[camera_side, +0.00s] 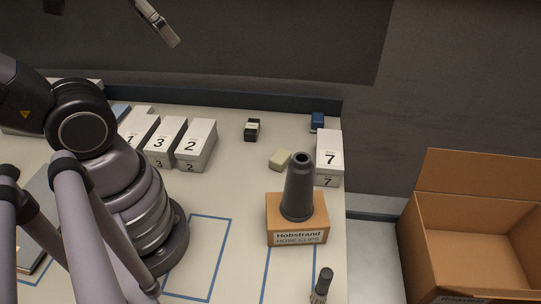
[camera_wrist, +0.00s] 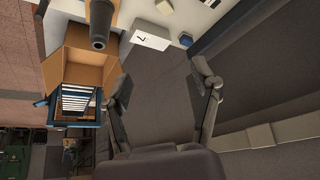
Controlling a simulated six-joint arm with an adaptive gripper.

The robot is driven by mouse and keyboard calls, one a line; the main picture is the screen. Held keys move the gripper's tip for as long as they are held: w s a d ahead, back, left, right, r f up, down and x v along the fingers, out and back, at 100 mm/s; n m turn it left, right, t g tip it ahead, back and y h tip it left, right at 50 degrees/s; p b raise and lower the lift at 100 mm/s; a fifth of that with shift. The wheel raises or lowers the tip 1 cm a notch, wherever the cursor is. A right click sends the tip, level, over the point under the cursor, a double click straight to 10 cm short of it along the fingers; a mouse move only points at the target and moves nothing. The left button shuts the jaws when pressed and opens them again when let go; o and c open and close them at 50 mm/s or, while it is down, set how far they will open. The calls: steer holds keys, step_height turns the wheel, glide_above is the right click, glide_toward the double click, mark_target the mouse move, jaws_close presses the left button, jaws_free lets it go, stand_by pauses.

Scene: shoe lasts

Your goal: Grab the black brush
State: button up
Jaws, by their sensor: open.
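A dark brush-like thing (camera_side: 323,283) stands at the front right of the table in the side view, with a black upper part and a greyer, bristly-looking lower end. The frame's bottom edge is close to its foot. I do not make it out in the wrist view. My gripper (camera_wrist: 164,85) shows in the wrist view with its two fingers wide apart and nothing between them. It is well away from the brush, with grey floor seen between the fingers.
A dark grey cone (camera_side: 298,190) stands on an orange-brown carton (camera_side: 297,238). White numbered boxes (camera_side: 196,145) and a box marked 7 (camera_side: 329,155) stand behind. A small black item (camera_side: 252,129), cream block (camera_side: 280,160) and blue item (camera_side: 317,121) lie near the back. An open cardboard box (camera_side: 470,270) is right of the table.

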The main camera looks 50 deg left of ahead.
mark_target(328, 274)
steer(key=shift+f, duration=0.1)
steer(key=w+d+f+n+g+h, duration=0.1)
steer(key=d+f+n+g+h, duration=0.4)
steer(key=d, duration=0.6)
steer(key=w+d+f+n+g+h, duration=0.25)
steer(key=d+f+g+h, duration=0.4)
steer(key=d, duration=0.45)
steer(key=w+d+f+n+t+h, duration=0.1)
steer(key=w+d+f+n+t, duration=0.15)
steer(key=f+n, duration=0.5)
steer(key=w+d+f+n+t+h, duration=0.15)
steer(key=f+n+t, duration=0.25)
steer(key=f, duration=0.6)
steer(key=shift+y, duration=0.3)
steer(key=x, duration=0.7)
steer(key=shift+s+d+f, duration=0.2)
